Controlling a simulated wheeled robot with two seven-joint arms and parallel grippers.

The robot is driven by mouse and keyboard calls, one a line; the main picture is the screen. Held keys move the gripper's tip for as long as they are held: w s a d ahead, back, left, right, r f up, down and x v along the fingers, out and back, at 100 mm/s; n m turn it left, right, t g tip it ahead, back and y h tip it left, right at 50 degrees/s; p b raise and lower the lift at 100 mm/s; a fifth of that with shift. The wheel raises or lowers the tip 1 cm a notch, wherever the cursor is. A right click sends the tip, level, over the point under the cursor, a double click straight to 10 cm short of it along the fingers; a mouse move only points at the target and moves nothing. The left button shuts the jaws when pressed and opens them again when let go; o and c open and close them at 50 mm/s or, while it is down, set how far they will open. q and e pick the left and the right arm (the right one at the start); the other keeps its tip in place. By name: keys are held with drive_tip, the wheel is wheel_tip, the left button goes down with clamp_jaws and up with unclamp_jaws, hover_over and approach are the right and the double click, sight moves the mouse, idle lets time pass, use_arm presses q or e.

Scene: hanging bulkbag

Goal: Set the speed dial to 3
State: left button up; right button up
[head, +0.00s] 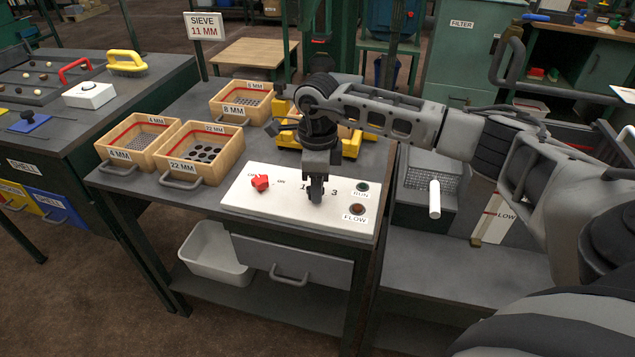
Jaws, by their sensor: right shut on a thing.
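A white control panel (245,197) lies on the front part of the grey table. It carries a red knob (260,183) at left, and the marks 1 and 3 to its right. My right gripper (316,190) points down at the panel between these marks and is shut on the speed dial. The fingers cover most of the dial, so its pointer and setting cannot be read. A green RUN button (362,187) and a red FLOW button (357,209) are at the panel's right end. My left gripper is not in view.
Wooden sieve boxes (203,152) stand left of the panel. A yellow frame (351,146) sits just behind my right gripper. A white bin (212,254) and a drawer (293,265) are below the tabletop. A white handle (434,199) stands to the right.

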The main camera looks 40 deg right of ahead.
drive_tip(key=m, duration=0.6)
drive_tip(key=shift+a+r, duration=0.1)
drive_tip(key=m, duration=0.6)
drive_tip(key=shift+a+p, duration=0.1)
drive_tip(key=shift+p, duration=0.3)
drive_tip(key=o, duration=1)
drive_tip(key=shift+r, duration=0.1)
wheel_tip(320, 180, up, 16)
drive_tip(key=shift+s+f+b, duration=0.1)
drive_tip(key=shift+b, duration=0.35)
drive_tip(key=shift+a+f, duration=0.1)
